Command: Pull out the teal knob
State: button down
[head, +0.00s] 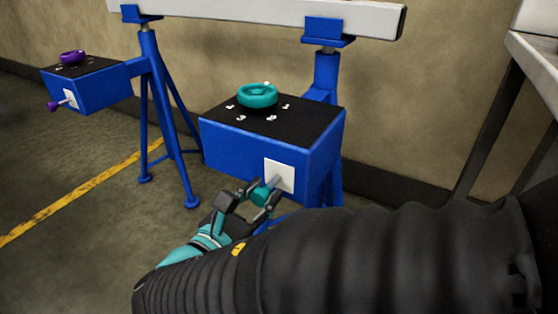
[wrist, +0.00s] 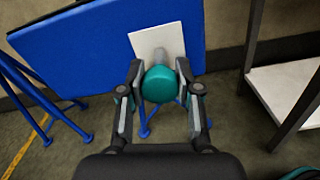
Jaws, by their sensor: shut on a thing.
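The teal knob (head: 261,194) sits on the end of a grey shaft that stands out from a white plate (head: 280,175) on the front of the blue box (head: 240,150). In the wrist view the knob (wrist: 160,84) is between the two fingers, with the shaft and white plate (wrist: 158,39) behind it. My gripper (head: 259,196) is shut on the knob, and it also shows in the wrist view (wrist: 161,92). A length of shaft shows between knob and plate. A teal handwheel (head: 258,95) lies on the box's black top.
A second blue box (head: 95,88) with a purple handwheel (head: 72,57) and purple knob (head: 53,106) stands at the left. Blue tripod legs (head: 163,110) carry a long white beam (head: 270,14). A table with dark legs (head: 490,130) stands at the right.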

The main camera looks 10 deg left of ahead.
jog(key=c, duration=0.8)
grip_release()
jog(key=shift+s+a, duration=0.1)
jog(key=shift+s, duration=0.05)
jog(key=shift+o, duration=0.2)
jog(key=v, duration=1.2)
